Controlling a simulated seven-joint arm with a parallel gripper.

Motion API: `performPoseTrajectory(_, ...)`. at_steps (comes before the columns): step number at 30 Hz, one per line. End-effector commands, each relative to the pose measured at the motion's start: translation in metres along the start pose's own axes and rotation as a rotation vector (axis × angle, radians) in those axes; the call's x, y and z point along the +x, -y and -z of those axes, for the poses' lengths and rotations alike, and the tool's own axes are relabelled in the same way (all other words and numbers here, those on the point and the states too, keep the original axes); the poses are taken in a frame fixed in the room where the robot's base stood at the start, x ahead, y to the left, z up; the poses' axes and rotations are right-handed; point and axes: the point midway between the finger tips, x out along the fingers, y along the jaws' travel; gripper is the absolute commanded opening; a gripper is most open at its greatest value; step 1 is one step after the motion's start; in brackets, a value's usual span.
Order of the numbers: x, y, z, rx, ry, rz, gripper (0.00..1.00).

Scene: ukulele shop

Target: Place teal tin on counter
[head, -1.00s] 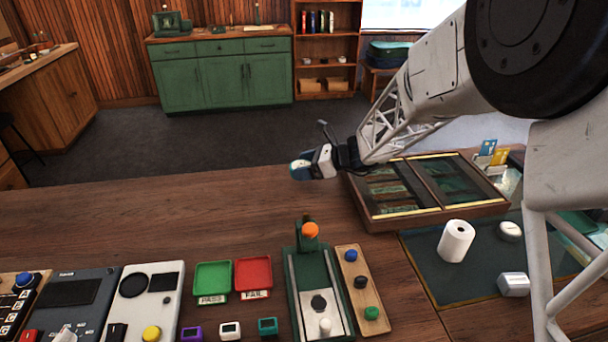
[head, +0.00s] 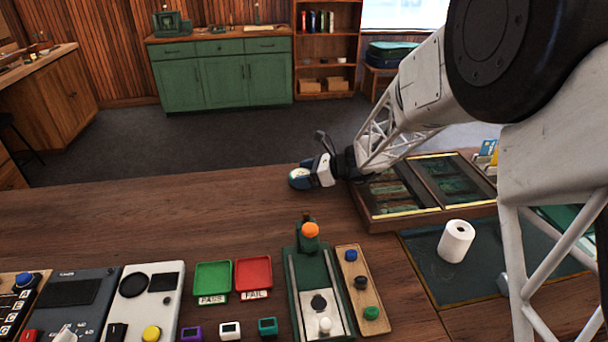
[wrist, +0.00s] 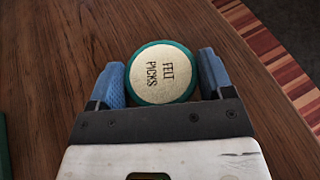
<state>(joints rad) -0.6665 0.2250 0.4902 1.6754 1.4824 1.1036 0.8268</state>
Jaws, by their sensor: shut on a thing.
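The teal tin (wrist: 161,73) has a round cream lid that reads "FELT PICKS". In the wrist view it sits between the two blue finger pads of my gripper (wrist: 162,80), which are shut on its sides. In the head view my gripper (head: 308,177) is at the far edge of the wooden counter (head: 180,215), left of the display case. The tin (head: 299,176) shows there only small and partly covered by the gripper. I cannot tell whether it touches the counter.
A wood-framed display case (head: 385,214) lies right of my gripper. Nearer are a white paper roll (head: 456,241), a green fixture (head: 290,262), a green PASS tray (head: 212,277) and a red FAIL tray (head: 253,273). The counter's left and middle back is bare.

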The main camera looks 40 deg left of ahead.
Motion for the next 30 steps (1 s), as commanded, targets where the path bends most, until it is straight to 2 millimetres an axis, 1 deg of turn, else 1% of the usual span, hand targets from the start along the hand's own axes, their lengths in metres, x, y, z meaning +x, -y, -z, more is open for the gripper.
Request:
performPoseTrajectory(4, 0.001, 0.000, 0.003, 0.000, 0.000, 0.000, 0.50)
performPoseTrajectory(5, 0.001, 0.000, 0.003, 0.000, 0.000, 0.000, 0.75)
performPoseTrajectory(9, 0.001, 0.000, 0.002, 0.000, 0.000, 0.000, 0.97)
performPoseTrajectory(10, 0.001, 0.000, 0.002, 0.000, 0.000, 0.000, 0.99)
performPoseTrajectory(22, 0.000, 0.000, -0.001, -0.001, 0.000, 0.000, 0.99)
performPoseTrajectory(26, -0.009, 0.000, 0.000, 0.000, 0.000, 0.001, 0.99)
performPoseTrajectory(30, -0.025, 0.001, 0.000, 0.000, 0.001, 0.002, 0.99)
